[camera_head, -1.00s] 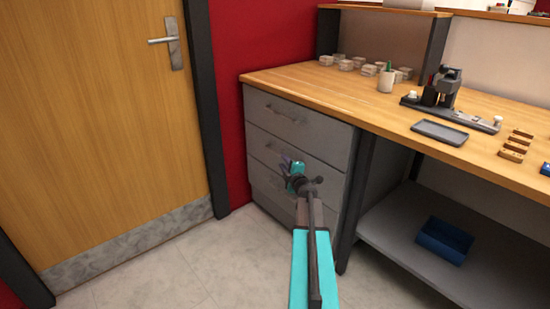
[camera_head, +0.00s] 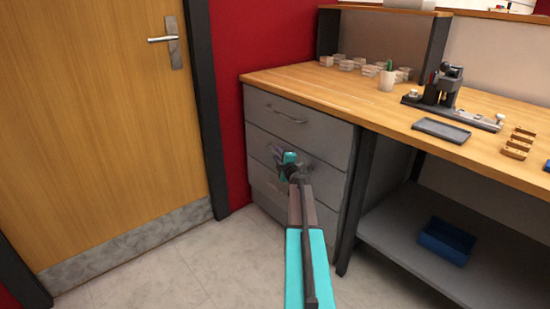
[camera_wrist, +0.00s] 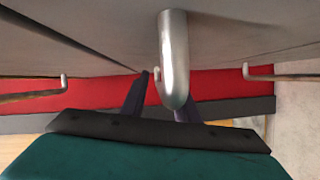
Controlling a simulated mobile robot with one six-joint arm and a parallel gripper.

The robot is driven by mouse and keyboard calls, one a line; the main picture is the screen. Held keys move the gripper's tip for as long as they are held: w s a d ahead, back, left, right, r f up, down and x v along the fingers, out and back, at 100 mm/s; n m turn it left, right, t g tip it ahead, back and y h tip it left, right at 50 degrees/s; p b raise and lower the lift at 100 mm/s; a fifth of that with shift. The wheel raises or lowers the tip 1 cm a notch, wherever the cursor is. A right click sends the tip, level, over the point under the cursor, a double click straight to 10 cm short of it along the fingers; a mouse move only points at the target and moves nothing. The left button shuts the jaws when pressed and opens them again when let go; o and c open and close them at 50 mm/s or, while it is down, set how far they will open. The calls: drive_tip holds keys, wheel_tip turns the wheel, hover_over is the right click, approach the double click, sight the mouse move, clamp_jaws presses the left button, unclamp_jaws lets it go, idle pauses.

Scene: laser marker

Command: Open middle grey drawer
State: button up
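The grey drawer cabinet stands under the left end of the bench. Its middle drawer (camera_head: 320,175) is closed, its front flush with the others. My gripper (camera_head: 281,158) is at that drawer's front in the head view and largely hides its handle. In the wrist view the metal middle handle (camera_wrist: 174,60) runs close in front of the camera, between the two dark fingers of my gripper (camera_wrist: 160,95). The left finger stands apart from the handle. The right finger is partly hidden behind the handle, so contact there cannot be seen. The fingers look open.
The top drawer's handle (camera_head: 286,114) is above my gripper; the bottom drawer is below. The wooden bench top (camera_head: 300,80) overhangs the cabinet. A dark bench leg (camera_head: 354,205) stands right of it, a door (camera_head: 100,120) to the left. The floor (camera_head: 170,265) in front is clear.

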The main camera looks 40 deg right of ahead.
drive_tip(key=shift+w+d, duration=0.1)
drive_tip(key=shift+w, duration=0.1)
clamp_jaws()
